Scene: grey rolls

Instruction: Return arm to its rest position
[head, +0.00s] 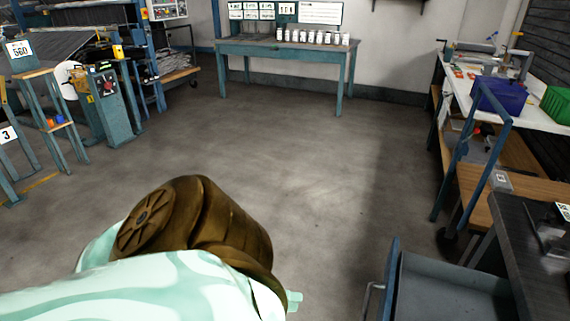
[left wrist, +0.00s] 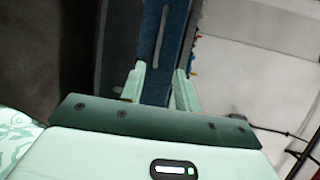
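My left arm (head: 190,240), mint green with a brown joint, reaches in from the lower left of the head view. Only a small mint part of my left gripper (head: 294,298) shows past the arm. In the left wrist view, the two mint fingers of the left gripper (left wrist: 160,80) stand apart with nothing held between them. A blue panel with a grey bar (left wrist: 158,40) shows beyond the gap. My right gripper is in neither view.
A grey tray or drawer with a blue edge (head: 450,290) and handle stands at lower right, apart from the gripper. A workbench (head: 545,118) with blue and green bins lines the right. A teal table (head: 285,50) stands at the back. The middle floor (head: 310,150) is clear.

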